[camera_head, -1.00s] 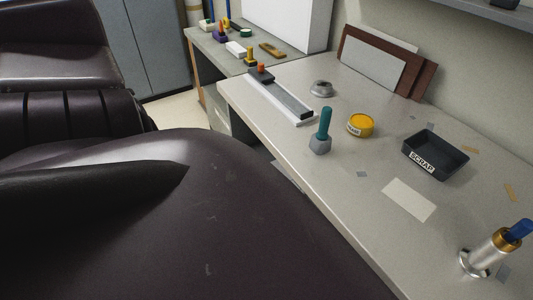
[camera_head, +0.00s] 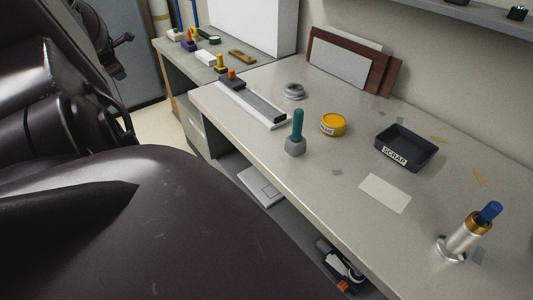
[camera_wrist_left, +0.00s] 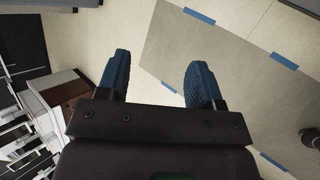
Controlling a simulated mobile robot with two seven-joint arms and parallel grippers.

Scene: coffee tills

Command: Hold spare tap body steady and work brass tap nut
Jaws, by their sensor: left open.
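The spare tap body (camera_head: 459,243) is a silver cylinder on a round foot, tilted on the worktop at the lower right of the head view. The brass tap nut (camera_head: 479,223) sits around its upper end, with a blue piece sticking out above it. No gripper touches either one. My left gripper (camera_wrist_left: 160,68) shows in the left wrist view with its two blue fingers apart and nothing between them, above the floor. Its fingers are not visible in the head view. My right gripper is not in view.
A black scrap tray (camera_head: 405,149), a yellow tin (camera_head: 333,125) and a teal-handled tool (camera_head: 297,133) stand on the worktop. A white card (camera_head: 384,194) lies before the tap body. My dark arm links fill the left of the head view. Lower shelf holds items (camera_head: 340,266).

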